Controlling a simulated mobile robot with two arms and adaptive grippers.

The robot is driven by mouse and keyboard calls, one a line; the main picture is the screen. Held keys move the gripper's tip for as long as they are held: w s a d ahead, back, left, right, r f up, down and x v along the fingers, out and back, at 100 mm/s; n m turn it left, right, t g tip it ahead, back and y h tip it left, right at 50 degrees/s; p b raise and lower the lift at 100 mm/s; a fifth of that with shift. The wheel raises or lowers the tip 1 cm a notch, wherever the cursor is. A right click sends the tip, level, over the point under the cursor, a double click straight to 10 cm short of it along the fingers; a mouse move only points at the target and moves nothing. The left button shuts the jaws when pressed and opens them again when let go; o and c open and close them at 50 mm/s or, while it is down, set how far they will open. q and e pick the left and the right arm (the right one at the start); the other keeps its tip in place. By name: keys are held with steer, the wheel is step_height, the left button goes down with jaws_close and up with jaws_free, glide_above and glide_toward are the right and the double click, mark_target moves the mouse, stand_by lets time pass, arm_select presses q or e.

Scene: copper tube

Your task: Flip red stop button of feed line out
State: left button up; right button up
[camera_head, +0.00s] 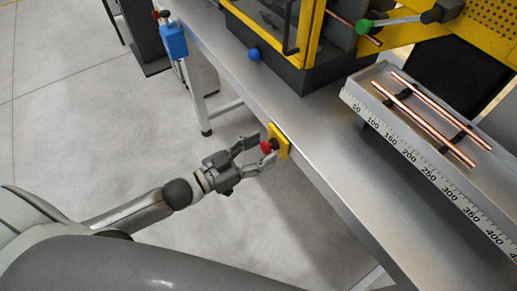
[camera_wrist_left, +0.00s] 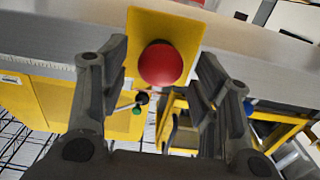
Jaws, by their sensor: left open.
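The red stop button (camera_head: 267,147) sits on a yellow plate (camera_head: 279,141) at the front edge of the grey table. In the left wrist view the round red button (camera_wrist_left: 160,64) stands in front of its yellow plate (camera_wrist_left: 147,22). My left gripper (camera_head: 254,157) is open, with its fingers pointing at the button and close to it. In the left wrist view the left gripper's fingers (camera_wrist_left: 160,80) stand to either side of the button, with clear gaps; I see no contact. My right gripper does not show.
The metal table (camera_head: 330,150) runs diagonally along the button. A yellow-framed machine (camera_head: 308,35) with a blue knob (camera_head: 254,54) stands at the back. Copper tubes (camera_head: 432,128) lie on a ruled tray (camera_head: 408,150) at the right. A blue box (camera_head: 173,41) hangs at the table's far end. Floor before the table is clear.

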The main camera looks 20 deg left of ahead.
arm_select(q)
steer(key=v, duration=1.2)
stand_by(0.5)
